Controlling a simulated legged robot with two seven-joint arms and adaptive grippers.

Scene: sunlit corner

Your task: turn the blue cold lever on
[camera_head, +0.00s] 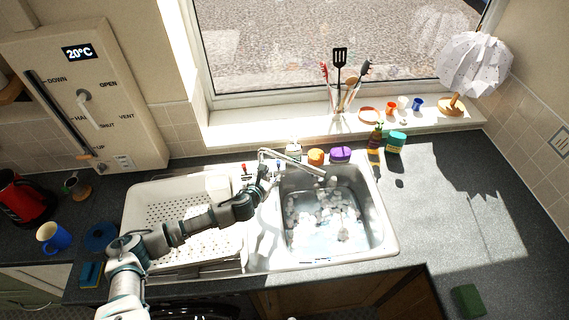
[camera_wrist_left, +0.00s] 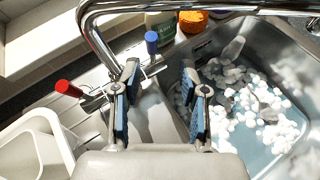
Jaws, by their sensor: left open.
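The tap with its curved chrome spout (camera_head: 291,160) stands behind the sink. In the left wrist view, the spout (camera_wrist_left: 92,30) arches across the top. The blue cold lever (camera_wrist_left: 151,42) stands upright just beyond my left gripper (camera_wrist_left: 161,72), nearer the left finger. I cannot tell whether they touch. The red lever (camera_wrist_left: 68,88) points out to the left; it also shows in the head view (camera_head: 243,168). My left gripper (camera_head: 266,173) is open and empty over the tap base. It hides the blue lever in the head view. My right gripper is not in view.
The sink basin (camera_head: 376,215) holds water and foam. A white dish rack (camera_head: 140,205) stands left of it. An orange pot (camera_head: 316,157) and a purple pot (camera_head: 340,154) stand behind the sink. The right-hand worktop (camera_head: 430,215) is mostly clear.

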